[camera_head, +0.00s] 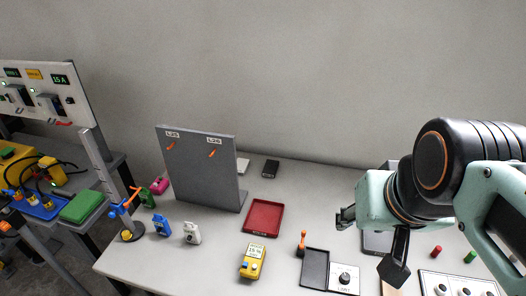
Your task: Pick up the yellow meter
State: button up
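The meter is in full view.
A red tray (264,216) lies just behind the meter. An orange-handled tool (302,243) and a black tray (315,268) are to its right. A grey upright panel (203,178) stands behind left. White (192,232) and blue (161,226) devices are left.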

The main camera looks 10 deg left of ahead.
aim_at(255, 252)
jog(key=j+u, duration=0.1)
jog(key=u, duration=0.25)
jog(key=k+j+u, duration=0.1)
jog(key=u, duration=0.25)
